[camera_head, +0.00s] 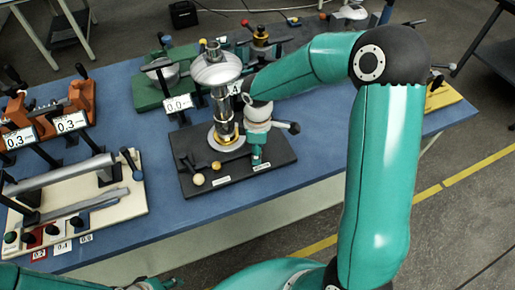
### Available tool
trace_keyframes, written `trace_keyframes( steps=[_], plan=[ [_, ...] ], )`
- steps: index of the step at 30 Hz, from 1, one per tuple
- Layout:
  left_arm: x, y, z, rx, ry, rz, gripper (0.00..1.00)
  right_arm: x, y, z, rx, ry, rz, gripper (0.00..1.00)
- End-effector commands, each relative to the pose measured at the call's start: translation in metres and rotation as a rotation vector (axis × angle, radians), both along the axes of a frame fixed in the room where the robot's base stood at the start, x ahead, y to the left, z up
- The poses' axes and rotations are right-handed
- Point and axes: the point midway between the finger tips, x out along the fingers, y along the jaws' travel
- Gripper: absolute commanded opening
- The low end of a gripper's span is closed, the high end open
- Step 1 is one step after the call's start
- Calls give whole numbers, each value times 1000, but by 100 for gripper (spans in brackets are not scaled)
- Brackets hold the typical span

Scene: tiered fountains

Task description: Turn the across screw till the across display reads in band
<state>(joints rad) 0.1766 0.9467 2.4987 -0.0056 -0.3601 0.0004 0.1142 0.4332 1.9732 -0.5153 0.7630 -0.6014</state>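A metal column with a domed silver head (216,70) stands on a dark base plate (240,178) in the middle of the table. A white display (177,103) beside it reads about 0.0. I cannot tell which is the across display. My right gripper (257,154) points down over the plate, right of the column. A black knob (293,127) sticks out beside it; contact is unclear. My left gripper (168,284) is at the bottom edge, mostly cut off.
A cream board (130,203) with a grey bar and small tags lies at the left. Orange fixtures (80,98) with 0.3 displays stand behind it. A green fixture (150,92) stands behind the column.

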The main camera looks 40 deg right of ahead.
Motion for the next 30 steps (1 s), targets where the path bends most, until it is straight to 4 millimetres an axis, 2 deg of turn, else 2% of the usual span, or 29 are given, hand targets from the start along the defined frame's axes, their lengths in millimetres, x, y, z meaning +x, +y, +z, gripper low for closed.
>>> trace_keyframes(
  steps=[1, 9, 11, 22, 30],
  plan=[
    [0, 0, 0, 0, 0, 0, 43, 0, 0, 0, 0, 0, 0, 52],
    [0, 0, 0, 0, 0, 0, 43, 0, 0, 0, 0, 0, 0, 7],
    [0, 0, 0, 0, 0, 0, 43, 0, 0, 0, -1, -1, 0, 0],
    [0, 0, -5, 0, 0, 0, 43, 1, 0, 0, -1, -3, -44, 0],
    [0, 0, -20, 0, 0, 0, 43, 1, 0, -2, 0, -5, -199, 0]
  ],
)
